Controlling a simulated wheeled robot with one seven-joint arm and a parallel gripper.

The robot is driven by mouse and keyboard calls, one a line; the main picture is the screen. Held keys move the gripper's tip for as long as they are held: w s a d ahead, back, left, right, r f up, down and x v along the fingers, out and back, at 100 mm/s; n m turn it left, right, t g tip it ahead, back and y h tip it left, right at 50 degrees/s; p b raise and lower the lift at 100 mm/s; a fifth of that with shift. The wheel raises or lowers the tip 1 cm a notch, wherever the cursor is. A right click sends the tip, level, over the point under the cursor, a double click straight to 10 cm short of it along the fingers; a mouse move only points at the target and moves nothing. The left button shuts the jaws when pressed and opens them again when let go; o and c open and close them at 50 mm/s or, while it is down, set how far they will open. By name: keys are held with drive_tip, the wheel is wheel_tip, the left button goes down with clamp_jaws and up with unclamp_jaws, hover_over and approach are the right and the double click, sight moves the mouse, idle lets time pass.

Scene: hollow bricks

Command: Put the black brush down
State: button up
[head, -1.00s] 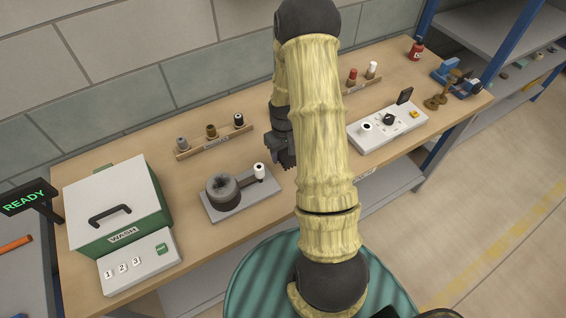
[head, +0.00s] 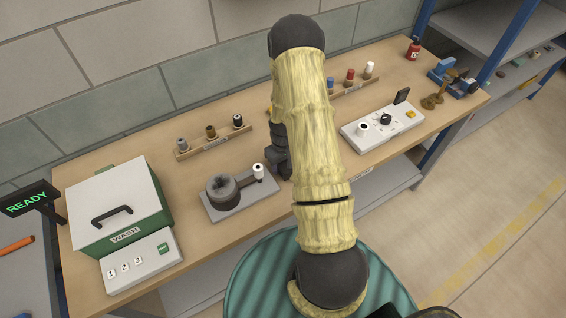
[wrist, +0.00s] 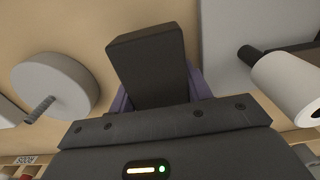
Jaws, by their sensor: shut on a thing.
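My gripper (wrist: 160,98) has purple fingers, shut on the black brush (wrist: 147,60), a dark block-shaped piece in the wrist view. The brush sticks out past the fingers over the tan tabletop; I cannot tell whether it touches the wood. In the head view my gripper (head: 280,164) hangs low over the workbench (head: 318,150), just right of the grey plate, partly behind my arm. The brush cannot be made out there.
A green-sided wash box (head: 118,205) stands far left.

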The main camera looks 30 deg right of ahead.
drive_tip(key=shift+f, duration=0.25)
drive_tip(key=o, duration=0.8)
drive_tip(key=shift+s, duration=0.15)
drive_tip(key=shift+o, duration=0.2)
drive_tip(key=shift+f, duration=0.1)
drive_tip(key=shift+a+b, duration=0.15)
drive_tip(key=shift+b, duration=0.15)
